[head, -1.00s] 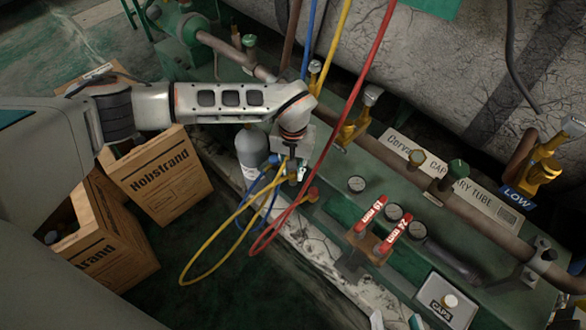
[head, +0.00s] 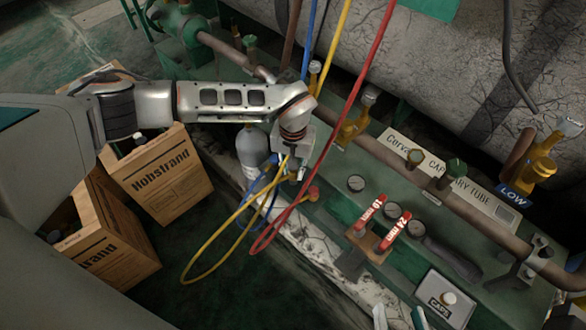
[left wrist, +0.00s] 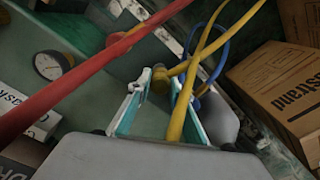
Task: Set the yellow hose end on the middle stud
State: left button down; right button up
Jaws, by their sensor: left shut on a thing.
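The yellow hose (head: 207,271) hangs in a loop below my left gripper (head: 293,176), and its upper end runs up to the gripper. In the left wrist view the yellow hose (left wrist: 192,75) runs between the fingers of my left gripper (left wrist: 157,95), which is shut on its end. A brass fitting (left wrist: 159,79) shows near the fingertips. The middle stud cannot be made out; the gripper and hoses cover that area. The red hose end (head: 313,193) is beside the gripper at the bench's front edge. My right gripper (head: 399,319) shows only fingertips, apart, at the bottom edge.
The blue hose (head: 265,190) hangs close by the yellow one, and the red hose (head: 345,110) crosses above the bench. A grey cylinder (head: 250,150) stands behind the hoses. Cartons (head: 160,175) stand left.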

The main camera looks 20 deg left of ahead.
dwell(0.6)
pick_arm(q)
jog(key=shift+r, duration=0.1)
dwell(0.6)
jog(key=shift+f, duration=0.55)
jog(key=shift+f, duration=0.45)
dwell(0.4)
jog(key=c, duration=1.7)
grip_release()
